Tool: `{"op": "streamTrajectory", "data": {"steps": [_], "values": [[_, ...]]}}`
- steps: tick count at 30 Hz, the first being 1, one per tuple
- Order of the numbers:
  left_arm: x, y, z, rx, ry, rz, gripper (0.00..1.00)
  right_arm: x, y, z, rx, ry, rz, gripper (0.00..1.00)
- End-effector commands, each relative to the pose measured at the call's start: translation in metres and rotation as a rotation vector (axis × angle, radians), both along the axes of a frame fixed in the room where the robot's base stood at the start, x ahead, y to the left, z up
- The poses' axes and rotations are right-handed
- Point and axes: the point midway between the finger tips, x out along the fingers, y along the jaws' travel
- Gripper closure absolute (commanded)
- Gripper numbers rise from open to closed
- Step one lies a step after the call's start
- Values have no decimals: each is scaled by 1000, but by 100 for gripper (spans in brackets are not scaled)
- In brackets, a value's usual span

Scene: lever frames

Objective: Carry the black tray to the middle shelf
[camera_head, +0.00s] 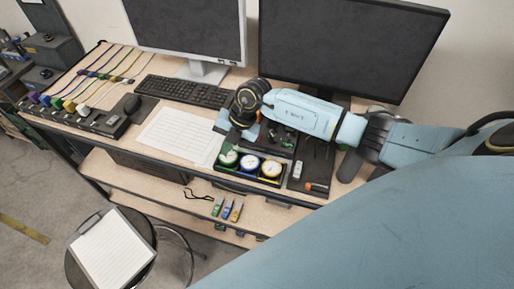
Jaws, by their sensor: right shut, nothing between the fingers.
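A black tray (225,172) holding three round dial gauges with green, blue and yellow rims lies near the front edge of the desk. A second dark tray (316,155) with small tools lies to its right; I cannot tell for certain which one the task names. My right arm reaches over the desk from the right. My right gripper (236,127) is shut and empty, just behind the gauge tray and partly hidden by its own wrist. Whether it touches the tray is unclear. A wooden shelf (168,195) shows under the desktop. My left gripper is out of view.
Two monitors (350,45) stand at the back, with a keyboard (185,91) and a white paper (180,135) in front. Small coloured items (227,210) lie on the shelf below. A round stool (145,222) with a notepad stands at front left.

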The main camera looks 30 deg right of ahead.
Motion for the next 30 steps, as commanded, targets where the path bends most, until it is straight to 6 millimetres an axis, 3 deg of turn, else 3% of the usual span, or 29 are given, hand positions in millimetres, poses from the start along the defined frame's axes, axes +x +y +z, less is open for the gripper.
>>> {"op": "streamTrajectory", "data": {"steps": [1, 3, 6, 9, 18, 30], "values": [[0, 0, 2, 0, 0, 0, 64, 4, -29, 1, -117, 35, -22, 100], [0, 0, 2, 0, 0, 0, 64, 5, -60, 1, -247, 80, -56, 100], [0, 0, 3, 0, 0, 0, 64, 6, -90, 5, -368, 121, -100, 100], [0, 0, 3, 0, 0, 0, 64, 5, -103, 6, -422, 139, -120, 100], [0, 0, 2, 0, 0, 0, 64, 4, -104, -20, -428, 145, -123, 100], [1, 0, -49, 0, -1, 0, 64, 4, -104, -77, -424, 142, -121, 100]]}}
